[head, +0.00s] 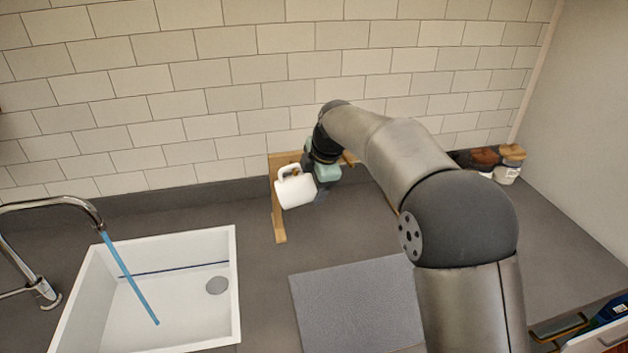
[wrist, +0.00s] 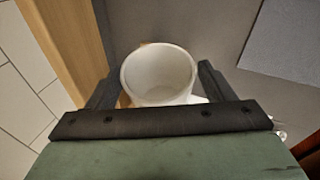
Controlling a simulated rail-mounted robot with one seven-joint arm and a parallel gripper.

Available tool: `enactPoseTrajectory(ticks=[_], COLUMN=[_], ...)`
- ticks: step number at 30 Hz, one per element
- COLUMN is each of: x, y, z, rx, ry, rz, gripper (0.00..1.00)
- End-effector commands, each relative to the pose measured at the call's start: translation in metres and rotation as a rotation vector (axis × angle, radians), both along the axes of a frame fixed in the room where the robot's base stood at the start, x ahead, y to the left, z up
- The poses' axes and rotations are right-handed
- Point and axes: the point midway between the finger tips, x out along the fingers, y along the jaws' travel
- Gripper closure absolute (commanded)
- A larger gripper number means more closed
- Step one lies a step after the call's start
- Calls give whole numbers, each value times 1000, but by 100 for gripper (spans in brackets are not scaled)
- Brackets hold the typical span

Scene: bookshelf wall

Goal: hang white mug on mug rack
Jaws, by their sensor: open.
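The white mug (head: 296,191) is tilted in front of the wooden mug rack (head: 279,228), with its handle toward the upper left in the head view. Whether the handle is around a peg is hidden. My gripper (wrist: 157,84) is open, with one finger on each side of the mug (wrist: 158,72), whose mouth faces the wrist camera. Gaps show between the fingers and the mug's rim. In the head view my gripper (head: 320,176) is just right of the mug, partly behind it. The rack's wooden bar (wrist: 75,35) shows at left in the wrist view.
A white sink (head: 210,330) with a tap (head: 85,203) is at the left. A grey board (head: 350,305) lies on the counter in front of the rack. Jars (head: 507,172) stand at the back right. The tiled wall (head: 230,90) is close behind the rack.

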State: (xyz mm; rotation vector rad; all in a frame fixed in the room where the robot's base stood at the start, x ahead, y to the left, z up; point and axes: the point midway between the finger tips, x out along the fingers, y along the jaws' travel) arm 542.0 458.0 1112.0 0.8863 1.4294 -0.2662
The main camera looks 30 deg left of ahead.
Motion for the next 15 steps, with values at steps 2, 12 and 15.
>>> enactPoseTrajectory(ticks=[2,12,15], x=[4,-3,-8], y=[2,-13,-23], z=[5,46,68], rx=[12,20,18], ry=[-16,-24,-22], rz=[-4,-4,-6], gripper=[7,5,5])
